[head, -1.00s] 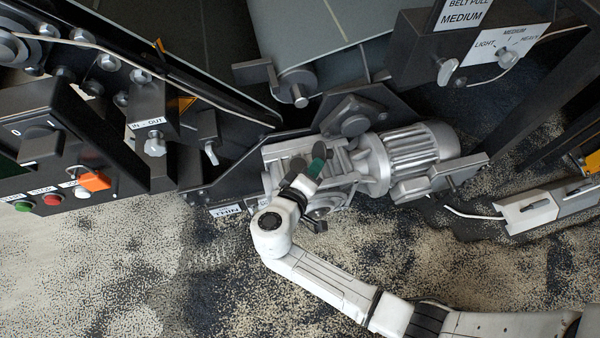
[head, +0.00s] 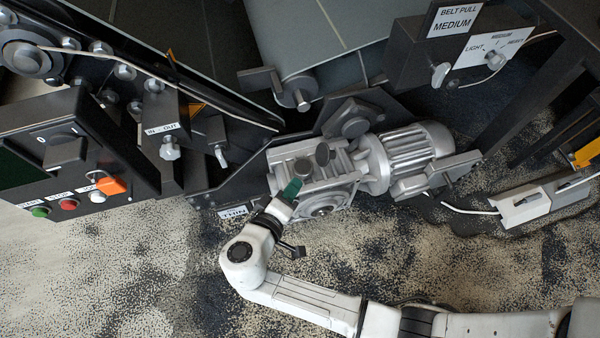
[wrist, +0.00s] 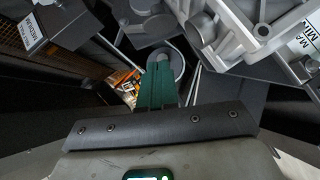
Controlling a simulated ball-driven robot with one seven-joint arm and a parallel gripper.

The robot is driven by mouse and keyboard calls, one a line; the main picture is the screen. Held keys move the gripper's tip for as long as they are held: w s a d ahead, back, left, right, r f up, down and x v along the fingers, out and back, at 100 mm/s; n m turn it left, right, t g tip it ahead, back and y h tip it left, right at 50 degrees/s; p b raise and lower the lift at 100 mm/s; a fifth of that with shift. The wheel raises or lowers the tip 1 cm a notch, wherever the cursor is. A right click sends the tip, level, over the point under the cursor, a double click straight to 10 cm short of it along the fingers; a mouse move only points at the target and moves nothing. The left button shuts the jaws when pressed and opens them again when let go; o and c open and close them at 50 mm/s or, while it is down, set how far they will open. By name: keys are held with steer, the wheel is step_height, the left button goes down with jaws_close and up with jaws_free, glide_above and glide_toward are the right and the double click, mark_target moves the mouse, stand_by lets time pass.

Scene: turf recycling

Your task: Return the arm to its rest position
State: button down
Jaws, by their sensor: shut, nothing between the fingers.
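My gripper (head: 293,188) is at the end of my white arm, in front of the silver gearbox in the head view. Its green fingers point up and to the right, overlapping the gearbox's lower left edge in the picture; I cannot tell if they touch it. In the wrist view the green fingers (wrist: 160,88) lie side by side, shut, with nothing visible between them. My arm bends at an elbow over the carpet and runs to the lower right.
A silver gearbox (head: 308,172) and motor (head: 412,150) sit just beyond my gripper. A control box (head: 75,165) with colored buttons and an orange tab stands left. A belt pull box (head: 415,55) is at the upper right. Speckled carpet (head: 150,270) is open at the lower left.

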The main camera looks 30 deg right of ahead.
steer(key=shift+v, duration=1.15)
steer(key=s+d+f+m+g+y, duration=0.2)
steer(key=s+d+g+y, duration=0.2)
steer(key=s+d, duration=0.25)
steer(key=s+d+f+m+g+y, duration=0.1)
steer(key=s+d+f+g+y, duration=0.25)
steer(key=s+d, duration=0.3)
steer(key=s+r+t+y, duration=0.1)
steer(key=s+r+y, duration=0.3)
steer(key=s+y, duration=0.1)
step_height(320, 180, up, 27)
steer(key=p, duration=2.7)
steer(key=shift+a, duration=0.35)
